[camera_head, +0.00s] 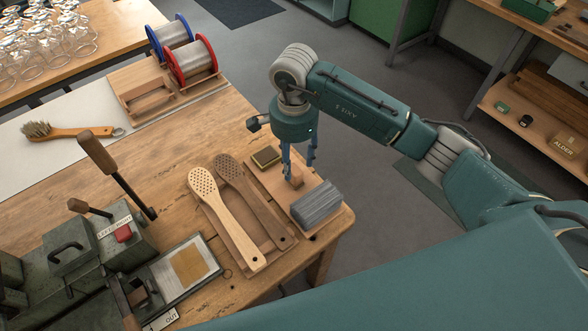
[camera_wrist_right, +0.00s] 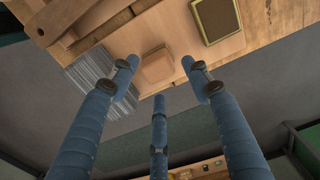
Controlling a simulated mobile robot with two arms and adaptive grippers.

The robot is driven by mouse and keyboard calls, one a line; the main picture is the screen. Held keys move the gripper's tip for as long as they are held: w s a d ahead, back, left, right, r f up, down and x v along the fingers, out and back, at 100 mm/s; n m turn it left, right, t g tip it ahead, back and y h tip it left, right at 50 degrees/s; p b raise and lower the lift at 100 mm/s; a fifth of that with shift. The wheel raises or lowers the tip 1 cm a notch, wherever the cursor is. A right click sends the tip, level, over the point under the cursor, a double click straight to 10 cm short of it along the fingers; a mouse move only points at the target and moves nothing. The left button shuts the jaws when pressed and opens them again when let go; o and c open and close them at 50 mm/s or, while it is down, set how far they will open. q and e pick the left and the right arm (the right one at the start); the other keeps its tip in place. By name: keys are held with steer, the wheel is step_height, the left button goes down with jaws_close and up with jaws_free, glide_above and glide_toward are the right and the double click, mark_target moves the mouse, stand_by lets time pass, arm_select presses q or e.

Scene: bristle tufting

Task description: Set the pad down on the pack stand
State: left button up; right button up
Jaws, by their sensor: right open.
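My right gripper (camera_head: 298,165) is open above a light wooden board (camera_head: 260,174) near the table's right corner, which looks like the pack stand. A small light wooden block (camera_head: 295,178), which may be the pad, rests on the board. In the right wrist view the block (camera_wrist_right: 157,65) lies between and beyond the spread blue fingers, and I see no grip on it. A grey ridged bundle (camera_head: 316,204) lies beside it on the board. My left gripper is not in view.
Two paddle brushes with drilled heads, one light (camera_head: 232,222) and one dark (camera_head: 254,200), lie left of the board. A green-grey lever machine (camera_head: 95,250) stands at lower left. Two wire spools (camera_head: 190,60) stand at the back. Open floor lies to the right.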

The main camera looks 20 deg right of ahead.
mark_target(294, 169)
step_height(294, 169, up, 8)
steer(key=b, duration=0.1)
steer(key=shift+f, duration=0.15)
stand_by(0.5)
